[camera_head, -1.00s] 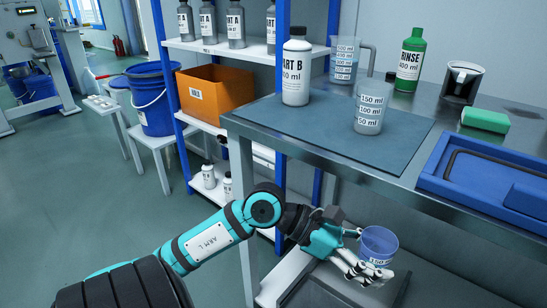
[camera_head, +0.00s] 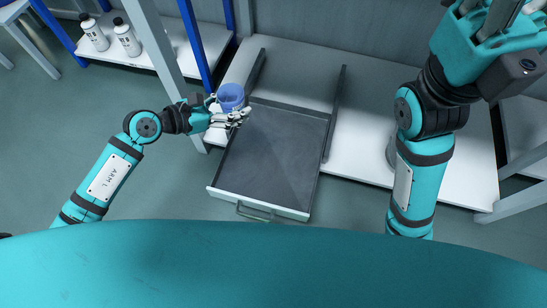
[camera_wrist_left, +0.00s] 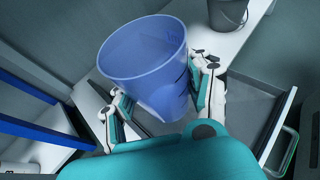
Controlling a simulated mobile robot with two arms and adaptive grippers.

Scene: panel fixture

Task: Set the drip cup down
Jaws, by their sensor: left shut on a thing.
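The drip cup (camera_head: 230,94), a translucent blue cup, is held near the back left corner of an open drawer (camera_head: 275,150) under the bench. My left gripper (camera_head: 232,115) is shut on it. In the left wrist view the cup (camera_wrist_left: 145,60) is between the two fingers and looks slightly tilted in the picture. I cannot tell whether its base touches anything. My right gripper (camera_head: 495,22) is at the top right, away from the cup. Its fingers are partly cut off by the frame, so its opening is unclear.
The drawer's dark floor is empty, with side rails and a front handle (camera_head: 255,211). White lower shelf (camera_head: 360,160) lies right of it. A grey bucket (camera_wrist_left: 228,14) stands on a white surface in the left wrist view. Two bottles (camera_head: 110,36) stand on another shelf.

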